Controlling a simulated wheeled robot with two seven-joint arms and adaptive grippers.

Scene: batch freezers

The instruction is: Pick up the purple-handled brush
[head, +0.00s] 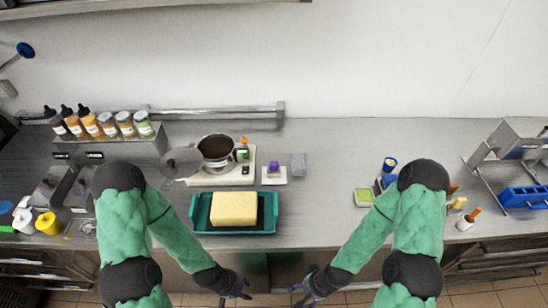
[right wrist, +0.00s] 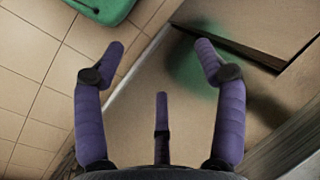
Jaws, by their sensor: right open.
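I cannot clearly make out a purple-handled brush. A small purple item (head: 273,167) sits on a small white base on the counter, right of the pot; it is too small to tell whether it is the brush. My left gripper (head: 237,297) hangs low in front of the counter edge, below the teal tray; its finger opening is unclear. My right gripper (head: 303,297) is also low in front of the counter. In the right wrist view its purple fingers (right wrist: 160,65) are spread apart with nothing between them, above the floor.
A teal tray (head: 199,212) holds a large yellow block (head: 234,208) near the front edge. A dark-filled pot (head: 216,150) and a bottle rack (head: 110,148) stand left. Orange-handled tools (head: 473,214) and a blue rack (head: 522,197) are right. The counter's middle is clear.

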